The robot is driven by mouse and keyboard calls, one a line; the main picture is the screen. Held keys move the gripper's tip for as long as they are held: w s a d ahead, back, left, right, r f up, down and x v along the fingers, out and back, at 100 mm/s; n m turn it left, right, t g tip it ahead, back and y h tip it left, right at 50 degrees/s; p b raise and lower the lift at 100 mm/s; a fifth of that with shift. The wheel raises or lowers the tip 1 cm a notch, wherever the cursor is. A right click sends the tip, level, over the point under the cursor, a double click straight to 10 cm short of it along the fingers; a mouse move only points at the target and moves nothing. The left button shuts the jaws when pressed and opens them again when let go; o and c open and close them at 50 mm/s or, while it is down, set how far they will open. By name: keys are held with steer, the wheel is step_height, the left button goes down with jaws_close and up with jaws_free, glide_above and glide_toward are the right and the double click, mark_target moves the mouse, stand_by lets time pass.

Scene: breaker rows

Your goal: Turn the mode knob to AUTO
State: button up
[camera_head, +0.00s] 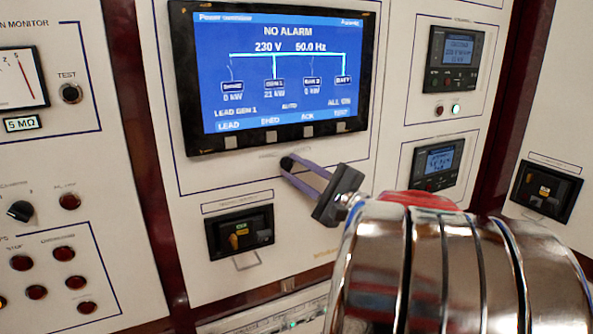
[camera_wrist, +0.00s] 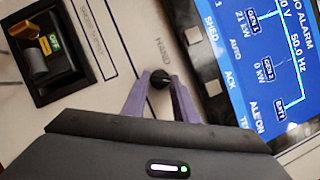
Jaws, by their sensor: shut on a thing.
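The mode knob is a small black knob (camera_wrist: 159,79) on the pale panel just below the big screen. It also shows in the head view (camera_head: 287,163), partly covered by the fingers. My gripper (camera_wrist: 160,88) has its purple fingers shut on the knob, one on each side. In the head view, my gripper (camera_head: 291,166) reaches it from the lower right. The word HAND is legible beside the knob in the wrist view. I see no AUTO marking by the knob, and its pointer direction is too small to tell.
The big blue screen (camera_head: 276,75) reads NO ALARM and sits close above the knob. A black breaker (camera_head: 240,232) with a yellow part is below left. Two small controllers (camera_head: 455,58) (camera_head: 438,162) are at right, and a left panel holds another black knob (camera_head: 20,211) and several red buttons.

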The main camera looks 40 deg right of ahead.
steer(key=shift+f+m, duration=0.4)
steer(key=shift+m, duration=0.3)
steer(key=o, duration=0.7)
steer(key=shift+c, duration=0.2)
steer(key=o, duration=0.4)
steer(key=shift+r, duration=0.2)
steer(key=shift+c, duration=0.2)
steer(key=s+f, duration=0.3)
steer(key=s, duration=1)
steer(key=shift+s+d, duration=0.25)
steer(key=shift+w+a+f, duration=0.1)
